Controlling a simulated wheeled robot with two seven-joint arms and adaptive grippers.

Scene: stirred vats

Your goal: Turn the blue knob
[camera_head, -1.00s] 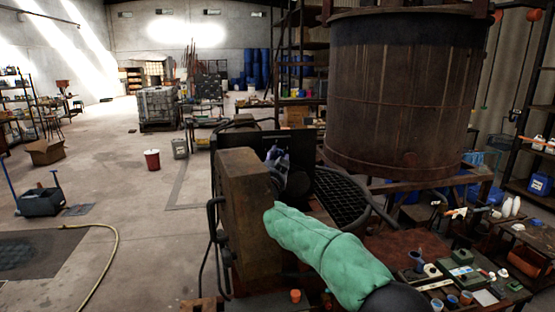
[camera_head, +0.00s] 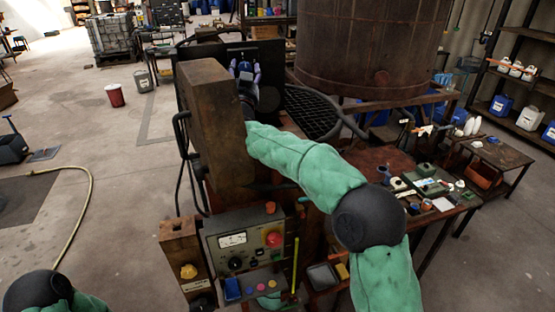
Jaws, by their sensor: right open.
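A control panel (camera_head: 212,247) with a dial gauge stands low in front of me. I cannot tell which is the blue knob. My right gripper (camera_head: 245,69) is beyond the tall rusty box, well above and behind the panel, partly hidden by the arm. It is open and apart from the blue parts. Only my left arm's elbow shows at the lower left; its gripper is out of view.
The rusty box (camera_head: 208,125) rises just behind the panel. A yellow knob (camera_head: 188,271), a red button (camera_head: 274,239) and an orange knob (camera_head: 270,208) are nearby. A large vat (camera_head: 360,45) stands behind, and a cluttered table (camera_head: 462,200) is at right.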

